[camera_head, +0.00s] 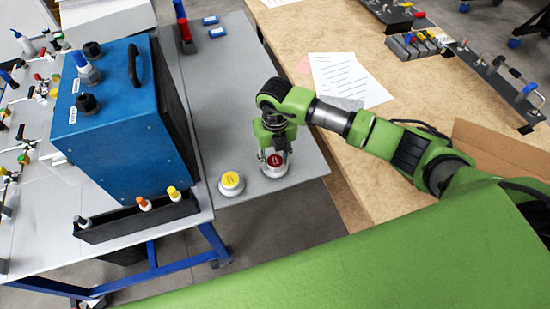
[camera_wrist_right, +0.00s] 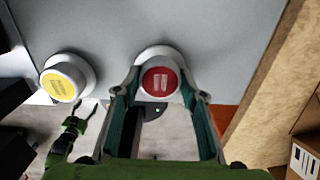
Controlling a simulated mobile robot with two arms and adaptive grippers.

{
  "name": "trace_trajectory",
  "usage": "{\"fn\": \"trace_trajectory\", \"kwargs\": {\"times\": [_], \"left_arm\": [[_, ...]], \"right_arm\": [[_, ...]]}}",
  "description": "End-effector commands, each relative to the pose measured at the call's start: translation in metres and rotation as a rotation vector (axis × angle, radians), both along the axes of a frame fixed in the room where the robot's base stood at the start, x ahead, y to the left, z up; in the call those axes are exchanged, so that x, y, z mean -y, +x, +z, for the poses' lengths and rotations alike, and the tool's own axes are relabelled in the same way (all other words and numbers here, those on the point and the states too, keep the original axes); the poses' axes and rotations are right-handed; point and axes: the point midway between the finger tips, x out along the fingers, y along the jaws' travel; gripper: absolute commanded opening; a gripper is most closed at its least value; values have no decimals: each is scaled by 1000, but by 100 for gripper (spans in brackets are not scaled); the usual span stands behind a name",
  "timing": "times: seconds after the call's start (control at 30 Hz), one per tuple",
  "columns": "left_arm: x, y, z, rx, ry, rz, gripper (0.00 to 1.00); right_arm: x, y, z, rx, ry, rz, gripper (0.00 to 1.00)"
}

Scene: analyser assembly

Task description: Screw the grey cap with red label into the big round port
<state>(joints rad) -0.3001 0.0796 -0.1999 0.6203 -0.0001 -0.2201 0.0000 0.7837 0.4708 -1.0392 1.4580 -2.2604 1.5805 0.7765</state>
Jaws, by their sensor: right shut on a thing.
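The grey cap with red label (camera_head: 275,163) stands near the front edge of the grey table. It also shows in the right wrist view (camera_wrist_right: 160,84), label facing up. My right gripper (camera_head: 274,150) reaches down from above and is shut on this cap, a finger on each side. The blue analyser box (camera_head: 128,135) stands to the left. Black round fittings (camera_head: 88,103) and a blue-topped piece (camera_head: 86,68) are on its top. I cannot tell which is the big round port. A green and black part at the lower left of the right wrist view looks like my left gripper (camera_wrist_right: 88,108); its opening is unclear.
A grey cap with yellow label (camera_head: 231,183) stands just left of the red-labelled one. A black rack (camera_head: 130,226) with several small capped pieces lies before the box. A red and blue upright piece (camera_head: 184,30) stands at the back. The grey table (camera_head: 225,90) is mostly clear between.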

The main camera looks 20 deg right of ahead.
Motion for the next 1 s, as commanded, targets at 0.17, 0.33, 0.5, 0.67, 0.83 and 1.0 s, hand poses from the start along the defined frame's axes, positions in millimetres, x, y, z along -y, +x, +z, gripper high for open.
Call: {"fn": "trace_trajectory", "kwargs": {"times": [0.17,0.33,0.5,0.67,0.83,1.0], "left_arm": [[0,0,10,0,0,0,58],[0,0,19,0,0,0,58],[0,0,28,0,0,-1,58],[0,0,37,0,0,-1,58],[0,0,45,0,0,-1,58],[0,0,47,0,0,0,58]], "right_arm": [[0,1,14,3,1,0,14],[0,1,28,2,1,0,14],[0,1,41,2,1,0,14],[0,1,54,3,0,1,14],[0,1,67,2,0,1,14],[0,0,71,1,0,0,14]]}}
